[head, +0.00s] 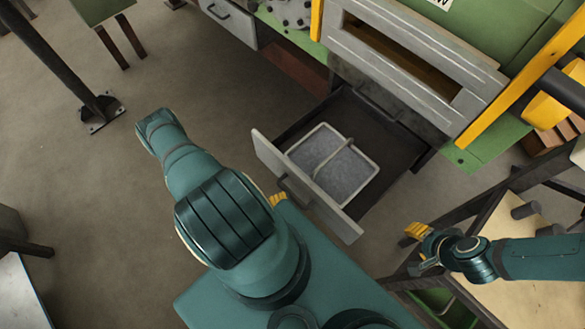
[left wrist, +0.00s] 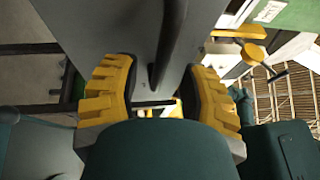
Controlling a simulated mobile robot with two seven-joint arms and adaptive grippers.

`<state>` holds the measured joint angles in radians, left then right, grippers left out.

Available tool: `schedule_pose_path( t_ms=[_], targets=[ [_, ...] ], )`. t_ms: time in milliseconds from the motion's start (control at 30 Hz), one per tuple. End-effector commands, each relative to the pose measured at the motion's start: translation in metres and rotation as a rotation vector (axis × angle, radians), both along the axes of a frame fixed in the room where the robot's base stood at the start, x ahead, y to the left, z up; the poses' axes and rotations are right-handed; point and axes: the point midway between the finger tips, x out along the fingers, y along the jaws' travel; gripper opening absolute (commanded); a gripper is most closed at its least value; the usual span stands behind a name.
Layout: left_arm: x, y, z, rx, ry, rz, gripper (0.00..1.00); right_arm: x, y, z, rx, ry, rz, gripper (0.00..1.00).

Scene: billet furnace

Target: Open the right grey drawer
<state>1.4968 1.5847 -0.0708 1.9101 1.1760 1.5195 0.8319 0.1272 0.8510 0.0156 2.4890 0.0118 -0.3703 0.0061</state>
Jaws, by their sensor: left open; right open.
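The right grey drawer (head: 303,184) is pulled far out from below the furnace. A pale-rimmed tray (head: 326,198) with a carrying bar and grey contents sits inside it. The drawer's dark handle (head: 296,192) is on its front panel and also shows in the left wrist view (left wrist: 172,40). My left gripper (head: 278,199) is at the drawer front, partly hidden by my arm. In the left wrist view its yellow fingers (left wrist: 161,80) are apart, with the handle bar running between them. My right gripper (head: 417,247) is open and empty, right of the drawer.
Another grey drawer (head: 230,16) sits shut or nearly shut at upper left. A wooden-topped table (head: 535,290) stands under my right arm. A dark post (head: 60,60) with a foot plate stands at left. The floor (head: 90,200) left of the drawer is clear.

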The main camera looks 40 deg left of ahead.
Motion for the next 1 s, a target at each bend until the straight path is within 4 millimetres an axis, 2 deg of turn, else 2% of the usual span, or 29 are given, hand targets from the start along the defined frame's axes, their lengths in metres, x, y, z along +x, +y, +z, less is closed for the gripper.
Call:
schedule_pose_path(
  t_ms=[300, 500, 667, 1000],
  targets=[
    [-0.058, 0.027, -0.011, 0.002, 0.001, 0.001, 0.43, 0.000, 0.000, 0.000, 0.000, 0.000, 0.000, 0.47],
    [-0.081, 0.037, -0.015, 0.000, 0.000, 0.000, 0.43, 0.000, 0.000, 0.000, 0.000, 0.000, 0.000, 0.47],
    [-0.087, 0.040, -0.016, 0.000, 0.000, -0.001, 0.43, 0.000, 0.000, 0.000, 0.000, 0.000, 0.000, 0.47],
    [-0.087, 0.040, -0.016, -0.001, -0.001, -0.001, 0.43, 0.000, 0.000, 0.000, 0.000, 0.000, 0.000, 0.47]
  ],
)
